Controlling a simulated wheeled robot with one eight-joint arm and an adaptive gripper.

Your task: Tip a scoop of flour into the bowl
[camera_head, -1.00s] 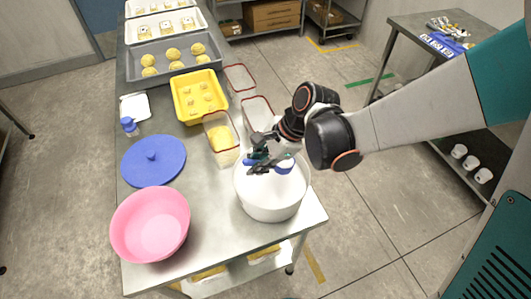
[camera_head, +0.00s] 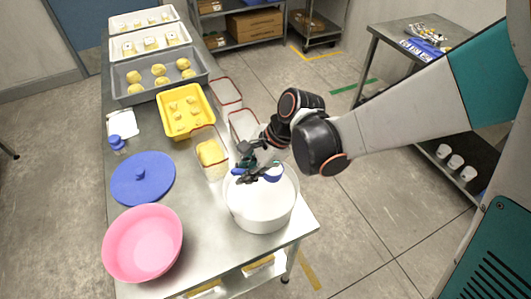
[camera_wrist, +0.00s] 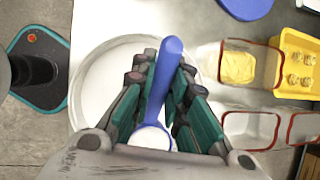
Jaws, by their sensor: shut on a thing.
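My gripper (camera_head: 254,171) is shut on the blue scoop (camera_wrist: 164,78), with its fingers around the handle. The scoop's cup holds white flour (camera_wrist: 151,138). In the head view the scoop (camera_head: 273,173) is above the white tub (camera_head: 262,212), over its opening. The tub also shows under the fingers in the wrist view (camera_wrist: 97,85), with white contents. The pink bowl (camera_head: 143,243) stands at the near left of the table, apart from the gripper; its inside looks empty. The wrist view does not show the bowl.
A blue lid (camera_head: 143,178) lies behind the pink bowl. A clear container with yellow contents (camera_head: 211,156) stands close behind the tub. A yellow tray (camera_head: 186,111) and grey tray (camera_head: 160,79) lie farther back. The table's right edge is near the tub.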

